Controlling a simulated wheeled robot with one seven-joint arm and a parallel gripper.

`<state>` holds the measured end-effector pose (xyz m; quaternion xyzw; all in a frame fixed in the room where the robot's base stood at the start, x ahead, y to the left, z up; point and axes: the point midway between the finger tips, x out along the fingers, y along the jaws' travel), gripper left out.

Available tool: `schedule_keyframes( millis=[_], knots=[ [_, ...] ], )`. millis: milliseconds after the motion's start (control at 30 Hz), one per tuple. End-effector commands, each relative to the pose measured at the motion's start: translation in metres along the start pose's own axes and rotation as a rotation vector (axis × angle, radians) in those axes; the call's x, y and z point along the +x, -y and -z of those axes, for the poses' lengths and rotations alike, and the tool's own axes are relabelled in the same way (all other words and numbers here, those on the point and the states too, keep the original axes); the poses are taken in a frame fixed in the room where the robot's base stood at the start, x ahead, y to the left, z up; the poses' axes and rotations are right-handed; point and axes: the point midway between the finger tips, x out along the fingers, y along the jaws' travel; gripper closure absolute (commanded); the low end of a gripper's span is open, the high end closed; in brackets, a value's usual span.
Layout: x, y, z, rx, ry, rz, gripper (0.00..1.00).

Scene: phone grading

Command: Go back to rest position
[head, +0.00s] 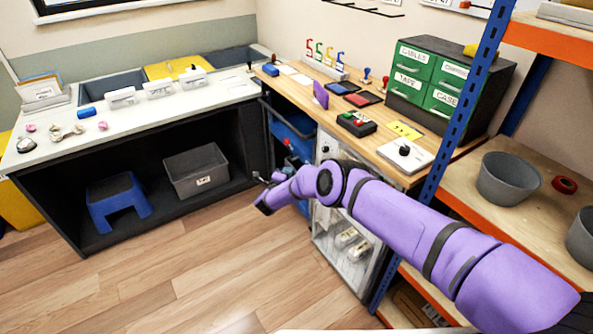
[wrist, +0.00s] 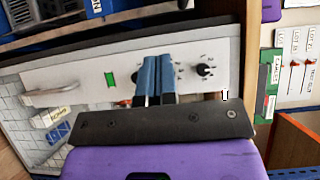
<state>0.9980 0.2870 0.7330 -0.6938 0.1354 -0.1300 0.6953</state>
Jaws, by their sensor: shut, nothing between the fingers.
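My gripper (wrist: 155,78) shows in the wrist view with its two blue fingers side by side, shut and empty. Behind the fingers is a pale front panel (wrist: 85,77) with a bar handle, a green switch (wrist: 110,79) and a black knob (wrist: 204,71). I cannot tell how far the fingertips are from it. In the head view my purple arm (head: 400,215) reaches in from the lower right. Its end is in front of the wooden bench (head: 300,90), below the top, over the floor.
A blue-and-orange shelf rack (head: 455,120) stands close to my arm on the right, with a grey bucket (head: 508,180) on it. A white counter (head: 60,140) with a grey bin (head: 197,172) and blue stool (head: 118,198) beneath is at left. The wood floor (head: 190,270) is clear.

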Motion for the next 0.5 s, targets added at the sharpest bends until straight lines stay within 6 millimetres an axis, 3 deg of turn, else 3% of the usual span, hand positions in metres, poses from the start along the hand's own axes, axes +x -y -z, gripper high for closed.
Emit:
schedule_keyframes(
  millis=[300, 367, 500],
  knots=[
    [-0.006, 0.006, -0.009, -0.001, 0.008, 0.0, 1.0],
    [-0.001, 0.017, -0.014, -0.003, 0.023, -0.002, 1.0],
    [0.015, 0.063, -0.033, -0.023, 0.099, -0.012, 1.0]
  ],
)
